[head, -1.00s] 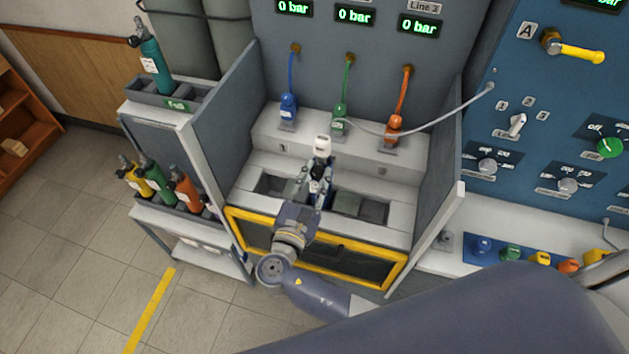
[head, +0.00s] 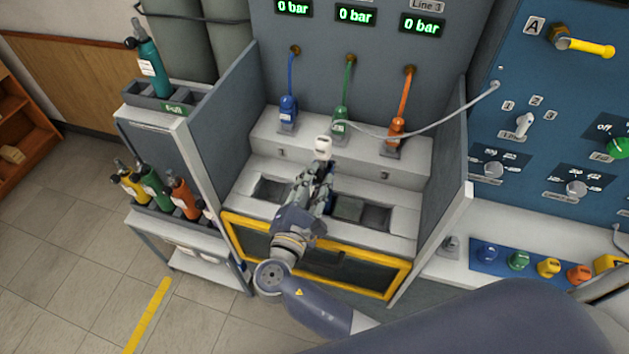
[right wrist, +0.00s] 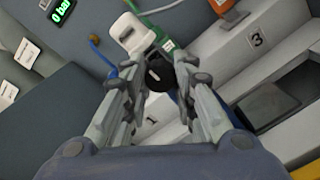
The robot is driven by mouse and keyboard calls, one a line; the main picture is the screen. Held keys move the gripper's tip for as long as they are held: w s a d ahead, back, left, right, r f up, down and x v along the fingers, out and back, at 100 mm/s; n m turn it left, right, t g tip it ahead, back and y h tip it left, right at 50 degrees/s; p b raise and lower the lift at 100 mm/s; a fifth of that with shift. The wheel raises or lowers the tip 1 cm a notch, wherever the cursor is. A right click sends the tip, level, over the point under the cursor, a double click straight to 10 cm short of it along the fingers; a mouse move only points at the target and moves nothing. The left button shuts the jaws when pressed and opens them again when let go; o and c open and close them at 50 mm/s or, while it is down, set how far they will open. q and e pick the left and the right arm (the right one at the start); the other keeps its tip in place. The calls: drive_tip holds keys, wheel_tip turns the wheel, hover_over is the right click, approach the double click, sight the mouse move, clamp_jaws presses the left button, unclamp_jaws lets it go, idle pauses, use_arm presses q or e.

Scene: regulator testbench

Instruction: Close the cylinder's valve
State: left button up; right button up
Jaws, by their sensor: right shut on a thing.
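My right gripper (head: 320,170) is over the test bench. In the right wrist view its fingers (right wrist: 160,84) are closed around a round black valve knob (right wrist: 159,73). A white block-shaped part (right wrist: 128,33) is just beyond the knob; in the head view this white part (head: 323,147) stands in front of the green connector. The cylinder body is mostly hidden by my gripper and arm; a little blue shows below the fingers in the wrist view, but I cannot tell what it belongs to. My left gripper is not in view.
Blue (head: 288,109), green (head: 340,118) and orange (head: 396,130) connectors hang on hoses at the back of the bench. Side panels (head: 222,115) flank it. Empty recesses lie beside my gripper. A rack at left holds several small cylinders (head: 148,63).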

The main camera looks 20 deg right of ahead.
drive_tip(key=o, duration=1.1)
drive_tip(key=shift+a, duration=0.1)
drive_tip(key=v, duration=1.2)
